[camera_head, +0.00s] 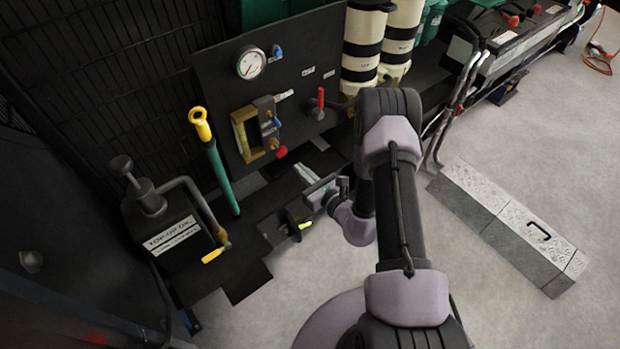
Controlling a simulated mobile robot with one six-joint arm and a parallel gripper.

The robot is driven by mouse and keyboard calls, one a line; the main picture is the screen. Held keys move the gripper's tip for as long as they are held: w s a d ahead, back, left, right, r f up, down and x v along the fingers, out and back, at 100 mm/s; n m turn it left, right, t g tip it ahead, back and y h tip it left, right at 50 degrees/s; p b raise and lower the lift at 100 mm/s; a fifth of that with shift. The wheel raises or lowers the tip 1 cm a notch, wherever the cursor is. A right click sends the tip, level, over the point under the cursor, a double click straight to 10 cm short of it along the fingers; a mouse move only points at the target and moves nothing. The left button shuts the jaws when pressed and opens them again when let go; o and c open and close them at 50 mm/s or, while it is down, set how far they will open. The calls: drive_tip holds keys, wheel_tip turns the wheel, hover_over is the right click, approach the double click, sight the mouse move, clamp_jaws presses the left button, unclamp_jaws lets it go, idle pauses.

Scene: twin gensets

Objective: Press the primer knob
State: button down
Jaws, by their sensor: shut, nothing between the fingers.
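No readable label marks the primer knob, so I cannot tell for certain which part it is. A round red knob (281,151) sticks out low on the block in a yellow frame, on the dark upright panel (215,85). My gripper (296,212) is small and dark against the dark floor plates, low in front of the panel. It is shut and empty, below the red knob in the picture and apart from it. My own wrist partly hides it.
The panel also carries a gauge (249,63), blue levers and a red-handled lever (320,100). Cream cylinders (365,45) stand behind my arm. Pale floor at right is open, beyond a low block (510,225).

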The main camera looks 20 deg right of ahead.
drive_tip(key=v, duration=0.4)
drive_tip(key=shift+s+r+p, duration=0.1)
drive_tip(key=shift+s+p, duration=0.1)
drive_tip(key=shift+p, duration=0.15)
idle(0.8)
